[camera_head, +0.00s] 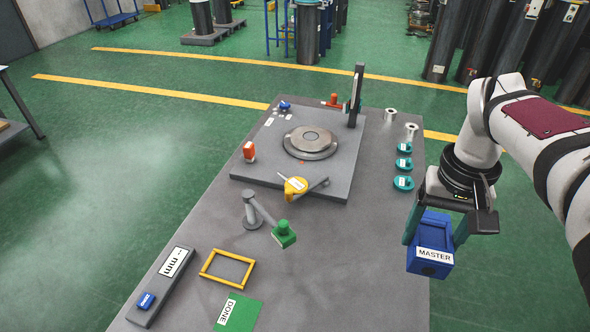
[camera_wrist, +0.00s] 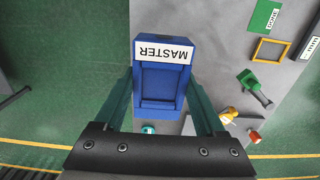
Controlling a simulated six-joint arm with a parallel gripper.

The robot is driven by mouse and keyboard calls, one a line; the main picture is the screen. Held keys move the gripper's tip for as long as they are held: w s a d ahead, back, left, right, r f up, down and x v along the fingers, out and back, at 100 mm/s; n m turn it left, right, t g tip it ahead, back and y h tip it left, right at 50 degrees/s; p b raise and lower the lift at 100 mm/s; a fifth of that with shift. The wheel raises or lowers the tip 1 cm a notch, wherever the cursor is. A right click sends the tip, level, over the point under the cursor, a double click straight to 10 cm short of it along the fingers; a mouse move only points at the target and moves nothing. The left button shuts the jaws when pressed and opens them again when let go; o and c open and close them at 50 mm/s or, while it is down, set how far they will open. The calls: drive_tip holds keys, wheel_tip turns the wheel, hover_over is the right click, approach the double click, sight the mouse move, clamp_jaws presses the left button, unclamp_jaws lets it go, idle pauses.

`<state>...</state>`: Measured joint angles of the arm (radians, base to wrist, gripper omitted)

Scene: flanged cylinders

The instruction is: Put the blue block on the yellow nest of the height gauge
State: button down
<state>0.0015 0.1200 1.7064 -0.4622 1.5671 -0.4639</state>
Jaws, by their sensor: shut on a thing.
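The blue block (camera_head: 431,243), labelled MASTER, is held between the two green fingers of my gripper (camera_head: 437,228). It hangs at the right edge of the table, in the air. In the wrist view the block (camera_wrist: 160,88) fills the middle, with the fingers of my gripper (camera_wrist: 160,104) on either side of it. A yellow rectangular frame (camera_head: 206,267), which looks like the nest, lies empty on the front left of the table, well left of my gripper. It also shows in the wrist view (camera_wrist: 256,51) at the upper right.
Beside the frame are a grey readout bar (camera_head: 172,268) marked mm and a green DONE pad (camera_head: 243,313). A green-tipped lever (camera_head: 284,235) stands behind the frame. Further back is a grey plate (camera_head: 260,160) with a flanged disc (camera_head: 311,143) and dark post (camera_head: 356,95). Teal pieces (camera_head: 403,183) line the right edge.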

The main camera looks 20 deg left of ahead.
idle(0.4)
drive_tip(key=shift+m, duration=0.9)
drive_tip(key=w+r, duration=0.1)
drive_tip(key=r, duration=0.1)
drive_tip(key=w+r, duration=0.1)
drive_tip(key=r, duration=0.2)
drive_tip(key=w+r, duration=0.2)
drive_tip(key=r, duration=0.1)
drive_tip(key=shift+w+a, duration=0.1)
drive_tip(key=shift+a, duration=0.3)
drive_tip(key=s+a+f, duration=0.2)
drive_tip(key=a, duration=1.2)
drive_tip(key=s+a+f+m, duration=0.1)
drive_tip(key=a+f+m, duration=1.5)
drive_tip(key=a+f, duration=0.9)
drive_tip(key=shift+s+a+f, duration=0.15)
drive_tip(key=shift+s+f, duration=0.15)
drive_tip(key=shift+f, duration=0.4)
